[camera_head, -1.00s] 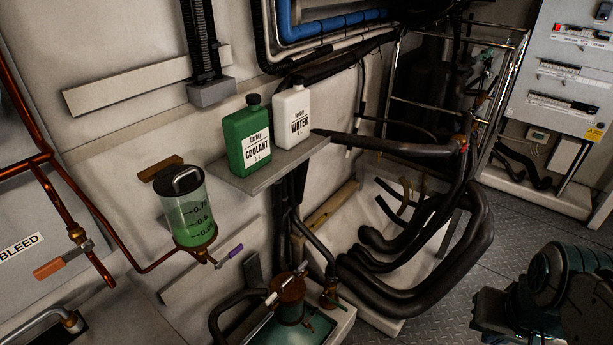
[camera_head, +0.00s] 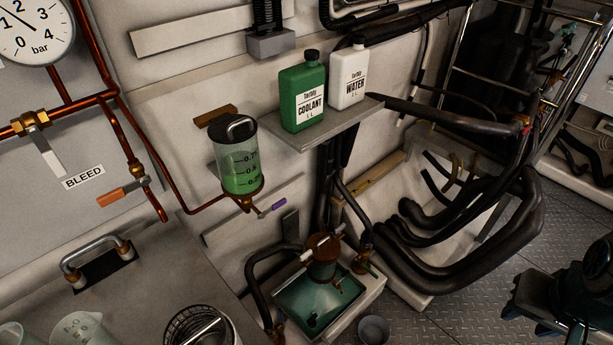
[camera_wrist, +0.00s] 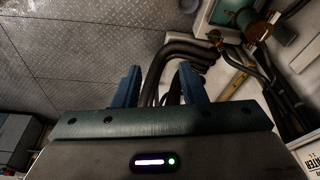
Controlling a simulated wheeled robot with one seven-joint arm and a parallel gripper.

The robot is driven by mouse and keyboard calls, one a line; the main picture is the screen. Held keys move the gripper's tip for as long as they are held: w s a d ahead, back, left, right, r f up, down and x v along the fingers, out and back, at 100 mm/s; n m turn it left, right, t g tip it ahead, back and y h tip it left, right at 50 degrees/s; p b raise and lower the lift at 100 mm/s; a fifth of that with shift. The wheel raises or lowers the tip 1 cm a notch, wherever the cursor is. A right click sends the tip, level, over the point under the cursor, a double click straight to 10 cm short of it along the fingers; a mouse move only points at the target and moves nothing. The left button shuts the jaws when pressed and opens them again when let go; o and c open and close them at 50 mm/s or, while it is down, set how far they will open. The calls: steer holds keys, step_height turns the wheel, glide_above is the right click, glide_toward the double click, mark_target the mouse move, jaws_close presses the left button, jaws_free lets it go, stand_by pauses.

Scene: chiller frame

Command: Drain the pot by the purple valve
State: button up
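The clear pot (camera_head: 240,165) with a black lid and handle is fixed to the wall left of the shelf. It holds green liquid, with the surface near the middle marks. The purple valve handle (camera_head: 272,208) sits at the pot's lower right, on a short brass outlet. My gripper (camera_wrist: 155,85) shows in the wrist view with its two blue fingers apart and nothing between them. It points toward the black hoses and the floor. Neither the pot nor the purple valve is clear in the wrist view. In the head view, part of my dark arm (camera_head: 570,300) is at the lower right, far from the pot.
A shelf (camera_head: 325,125) holds a green coolant bottle (camera_head: 303,92) and a white water bottle (camera_head: 348,77). An orange-handled bleed valve (camera_head: 122,192) is left of the pot. A pump over a green tray (camera_head: 310,305) stands below. Thick black hoses (camera_head: 465,225) fill the right side.

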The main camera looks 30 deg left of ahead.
steer(key=w+a+f+n+g+y+b, duration=0.1)
steer(key=w+a+f+n+g+y, duration=0.2)
steer(key=w+a, duration=0.5)
steer(key=n+g+y+b, duration=0.3)
steer(key=g+y, duration=0.6)
steer(key=y, duration=0.4)
glide_toward(283, 203)
steer(key=p+x, duration=0.2)
steer(key=x, duration=1)
steer(key=shift+s+a+f, duration=0.15)
steer(key=shift+s+a, duration=0.05)
steer(key=shift+a, duration=0.1)
jaws_close()
